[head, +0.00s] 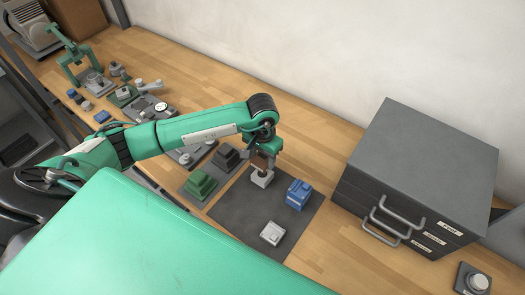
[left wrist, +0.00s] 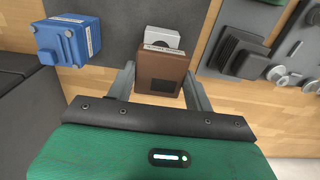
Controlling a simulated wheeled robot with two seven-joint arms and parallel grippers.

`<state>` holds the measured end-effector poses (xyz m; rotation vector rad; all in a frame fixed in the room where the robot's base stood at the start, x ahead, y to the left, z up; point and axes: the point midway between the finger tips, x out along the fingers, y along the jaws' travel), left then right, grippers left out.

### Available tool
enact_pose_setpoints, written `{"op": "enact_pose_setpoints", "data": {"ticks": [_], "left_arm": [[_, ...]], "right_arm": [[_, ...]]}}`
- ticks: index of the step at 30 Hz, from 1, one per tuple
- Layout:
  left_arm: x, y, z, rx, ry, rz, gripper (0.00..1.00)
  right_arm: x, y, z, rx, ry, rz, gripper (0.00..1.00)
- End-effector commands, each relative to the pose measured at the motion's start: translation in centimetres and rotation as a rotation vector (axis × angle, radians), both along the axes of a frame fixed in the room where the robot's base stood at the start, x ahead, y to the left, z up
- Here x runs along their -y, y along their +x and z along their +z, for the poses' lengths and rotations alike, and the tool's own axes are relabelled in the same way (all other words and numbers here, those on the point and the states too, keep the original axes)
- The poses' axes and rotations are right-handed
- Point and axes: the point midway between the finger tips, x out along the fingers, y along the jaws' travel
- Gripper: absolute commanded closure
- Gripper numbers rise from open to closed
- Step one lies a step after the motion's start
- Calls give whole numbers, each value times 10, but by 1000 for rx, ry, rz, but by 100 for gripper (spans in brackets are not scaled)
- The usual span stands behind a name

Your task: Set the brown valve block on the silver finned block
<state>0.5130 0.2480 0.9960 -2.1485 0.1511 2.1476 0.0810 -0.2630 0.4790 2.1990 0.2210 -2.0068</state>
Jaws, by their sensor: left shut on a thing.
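My left gripper (head: 264,164) is shut on the brown valve block (head: 259,160), which is partly hidden by the fingers. In the left wrist view the brown block (left wrist: 160,72) sits between the two fingers. A light grey block (head: 262,179) stands on the dark mat just below the gripper. It also shows in the left wrist view (left wrist: 163,37), partly hidden behind the brown block. I cannot tell whether the two touch, and no fins are clear on it. Another light grey block (head: 272,233) lies nearer the mat's front. My right gripper is not in view.
A blue block (head: 299,194) stands on the mat (head: 235,212), right of the gripper. Dark (head: 226,157) and green (head: 200,183) blocks stand to its left. A grey drawer cabinet (head: 420,165) fills the right side. Several small parts lie farther left.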

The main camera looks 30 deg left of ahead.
Motion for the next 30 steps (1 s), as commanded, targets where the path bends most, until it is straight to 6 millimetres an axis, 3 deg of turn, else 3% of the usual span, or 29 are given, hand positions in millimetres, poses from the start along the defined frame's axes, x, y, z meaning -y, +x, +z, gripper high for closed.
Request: {"op": "enact_pose_setpoints", "data": {"ticks": [12, 16, 30], "left_arm": [[0, 0, -37, -2, -2, 2, 76], [0, 1, -50, 1, 0, 1, 76], [0, 0, -46, 1, 0, 1, 76]], "right_arm": [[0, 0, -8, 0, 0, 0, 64], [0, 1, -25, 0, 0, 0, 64], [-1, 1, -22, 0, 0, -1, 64]]}}
